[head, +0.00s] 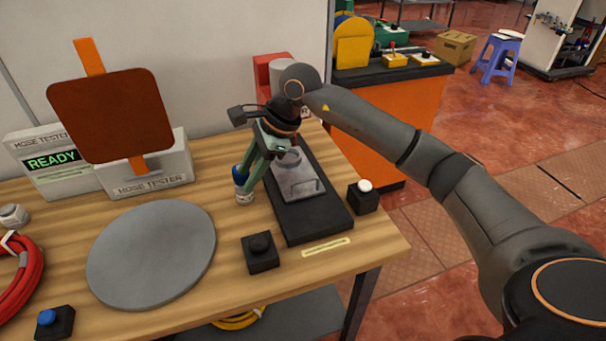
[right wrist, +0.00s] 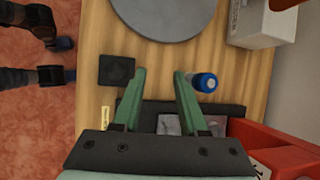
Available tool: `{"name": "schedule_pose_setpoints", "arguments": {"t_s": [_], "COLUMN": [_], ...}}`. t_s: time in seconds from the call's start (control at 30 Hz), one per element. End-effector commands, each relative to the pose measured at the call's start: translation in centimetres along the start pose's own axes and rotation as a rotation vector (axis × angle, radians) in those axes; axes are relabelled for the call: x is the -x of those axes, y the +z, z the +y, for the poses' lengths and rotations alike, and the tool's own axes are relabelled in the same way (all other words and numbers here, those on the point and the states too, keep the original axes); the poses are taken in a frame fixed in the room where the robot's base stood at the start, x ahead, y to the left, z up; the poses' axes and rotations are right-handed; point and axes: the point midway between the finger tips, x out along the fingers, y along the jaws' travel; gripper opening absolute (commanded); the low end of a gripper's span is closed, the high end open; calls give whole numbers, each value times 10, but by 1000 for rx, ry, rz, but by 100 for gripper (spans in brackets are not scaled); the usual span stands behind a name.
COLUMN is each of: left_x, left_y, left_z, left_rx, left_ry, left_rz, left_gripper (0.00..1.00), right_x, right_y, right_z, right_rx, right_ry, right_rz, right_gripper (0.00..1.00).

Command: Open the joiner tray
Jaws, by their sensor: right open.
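A long black base (head: 313,222) lies on the right of the wooden table, with a grey, partly see-through tray-like plate (head: 302,184) on it. I take this for the joiner tray. My right gripper (head: 250,188) has green fingers and hangs over the left side of the base. In the right wrist view the fingers (right wrist: 160,76) are apart with nothing between them. A small blue-and-white cylinder (head: 240,184) stands beside the fingers; it also shows in the right wrist view (right wrist: 205,82). The gripper hides part of the base and plate. My left gripper is not seen.
A black button box (head: 260,253) stands in front, and a white-topped one (head: 363,197) right of the base. A red unit (head: 268,72) stands behind. A grey disc (head: 152,254) and hose tester (head: 150,180) are at left. The table's right edge is close.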

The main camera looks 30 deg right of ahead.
Motion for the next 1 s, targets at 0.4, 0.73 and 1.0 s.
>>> {"name": "schedule_pose_setpoints", "arguments": {"t_s": [0.4,0.73,1.0], "left_x": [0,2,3], "left_y": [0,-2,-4], "left_z": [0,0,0], "left_rx": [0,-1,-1], "left_ry": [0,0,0], "left_rz": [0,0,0], "left_gripper": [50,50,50], "right_x": [80,25,-15], "right_y": [-109,-135,-155], "right_z": [-30,-29,-30], "right_rx": [-22,-23,-22], "right_ry": [-13,-8,-11], "right_rz": [481,477,476], "right_gripper": [42,42,42]}}
